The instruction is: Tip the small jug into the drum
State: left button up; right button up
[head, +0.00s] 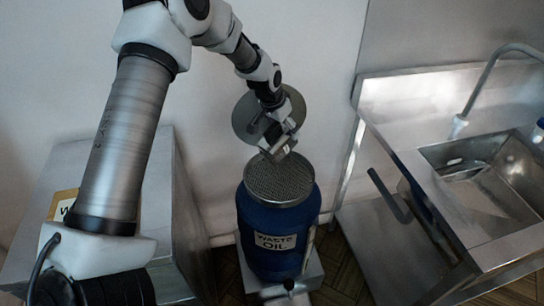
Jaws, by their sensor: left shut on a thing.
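My left gripper (276,141) hangs over the back edge of the drum (267,228), pointing down. It is shut on a small grey metal thing, which I take to be the small jug (284,150). Much of it is hidden by the gripper, and I cannot tell how far it is tilted or whether it touches the drum. The drum is blue, upright and labelled waste oil, with a round mesh (280,182) across its top. My right gripper is not in view.
A round grey disc (243,107), like a lid, stands behind my gripper near the wall. A steel sink unit (500,190) with a tap (480,88) is at the right. A steel cabinet (184,225) is at the left. The drum stands on a low pale base.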

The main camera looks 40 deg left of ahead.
pick_arm(q)
jog(key=t+b, duration=0.5)
jog(key=t, duration=0.1)
jog(key=shift+r+h+b, duration=0.2)
jog(key=shift+h+b, duration=0.2)
jog(key=t+b, duration=0.2)
jog(key=b, duration=0.3)
jog(key=r+t+b, duration=0.1)
jog(key=t+b, duration=0.1)
jog(key=b, duration=0.4)
jog(key=t+h+b, duration=0.1)
jog(key=t+b, duration=0.2)
jog(key=b, duration=0.2)
jog(key=shift+r+b, duration=0.35)
jog(key=shift+r, duration=0.2)
jog(key=shift+r+t, duration=0.3)
